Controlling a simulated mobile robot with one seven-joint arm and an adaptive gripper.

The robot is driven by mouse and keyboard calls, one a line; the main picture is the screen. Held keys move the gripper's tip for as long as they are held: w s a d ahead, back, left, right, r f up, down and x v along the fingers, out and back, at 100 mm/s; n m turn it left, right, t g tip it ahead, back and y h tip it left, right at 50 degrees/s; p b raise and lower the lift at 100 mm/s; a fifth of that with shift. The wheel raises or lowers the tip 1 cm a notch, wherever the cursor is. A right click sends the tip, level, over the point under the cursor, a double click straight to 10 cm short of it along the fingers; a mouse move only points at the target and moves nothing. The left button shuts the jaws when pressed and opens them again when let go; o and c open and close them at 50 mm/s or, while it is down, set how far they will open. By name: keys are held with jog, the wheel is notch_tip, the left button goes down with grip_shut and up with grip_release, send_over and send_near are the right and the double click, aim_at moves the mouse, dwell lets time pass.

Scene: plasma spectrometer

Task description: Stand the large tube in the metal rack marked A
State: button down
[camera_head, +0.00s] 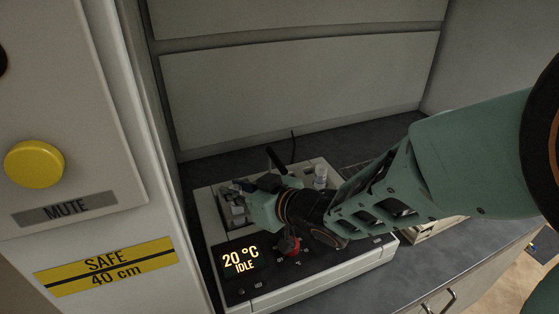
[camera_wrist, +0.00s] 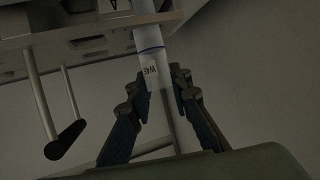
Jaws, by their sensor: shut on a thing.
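My gripper (camera_wrist: 165,90) is shut on a pale tube (camera_wrist: 149,38) with a white printed label, seen in the wrist view. One end of the tube passes beside or into the edge of the light metal body at the top; I cannot tell which. That body carries a mark that looks like an A (camera_wrist: 113,5). In the head view my gripper (camera_head: 262,208) is low over the left part of the bench device, and the held tube cannot be made out clearly there.
The bench device (camera_head: 330,264) has a display reading 20 °C IDLE and a red knob (camera_head: 288,245). A clear, pale-topped vessel (camera_head: 320,176) stands on it, right of my gripper. A dark-ended handle (camera_wrist: 67,140) projects near the gripper. Panels close off the back and left.

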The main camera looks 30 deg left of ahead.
jog(key=c, duration=1.7)
grip_release()
jog(key=shift+d, duration=0.1)
